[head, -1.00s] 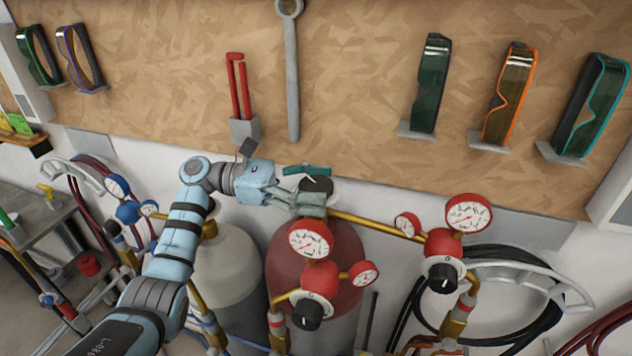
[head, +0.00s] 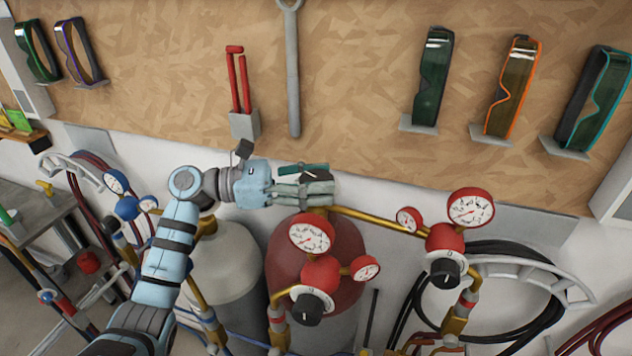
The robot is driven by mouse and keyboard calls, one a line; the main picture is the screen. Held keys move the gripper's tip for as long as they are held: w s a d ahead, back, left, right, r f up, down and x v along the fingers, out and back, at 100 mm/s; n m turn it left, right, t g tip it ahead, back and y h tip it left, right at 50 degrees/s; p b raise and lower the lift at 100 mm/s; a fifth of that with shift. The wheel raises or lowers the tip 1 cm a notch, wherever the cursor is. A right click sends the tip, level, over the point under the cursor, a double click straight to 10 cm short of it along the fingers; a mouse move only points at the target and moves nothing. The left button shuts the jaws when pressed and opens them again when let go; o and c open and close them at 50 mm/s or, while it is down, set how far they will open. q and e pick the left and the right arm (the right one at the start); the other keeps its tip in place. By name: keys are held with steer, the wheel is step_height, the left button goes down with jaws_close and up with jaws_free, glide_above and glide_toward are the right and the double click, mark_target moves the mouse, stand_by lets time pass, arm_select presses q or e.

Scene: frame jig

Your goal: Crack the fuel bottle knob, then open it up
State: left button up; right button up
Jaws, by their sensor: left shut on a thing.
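The fuel bottle (head: 350,245) is a dark red cylinder at the middle of the head view, with red-rimmed gauges and a red regulator in front of it. Its green knob (head: 302,168) sits on top, above the brass fitting. My left gripper (head: 318,182) reaches in from the left and is shut on the knob, its fingers hiding part of it. My right gripper is not in view.
A grey bottle (head: 222,262) stands to the left, with a blue regulator (head: 128,207) beyond it. A second red regulator (head: 443,240) is at the right by coiled black hoses. A wrench (head: 292,80), red-handled tool (head: 239,85) and goggles (head: 433,80) hang on the board.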

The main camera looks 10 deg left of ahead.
mark_target(317, 177)
arm_select(q)
steer(key=n+t+y+p, duration=0.1)
steer(key=n+t+y, duration=0.1)
steer(key=n+t, duration=0.1)
steer(key=shift+s+n+t, duration=0.1)
steer(key=shift+n+t, duration=0.2)
steer(key=shift+t, duration=0.6)
steer(key=shift+n+t+y, duration=2.3)
steer(key=shift+t+y, duration=0.1)
steer(key=shift+y, duration=0.5)
steer(key=o, duration=1.2)
steer(key=r, duration=1)
steer(key=shift+w, duration=0.2)
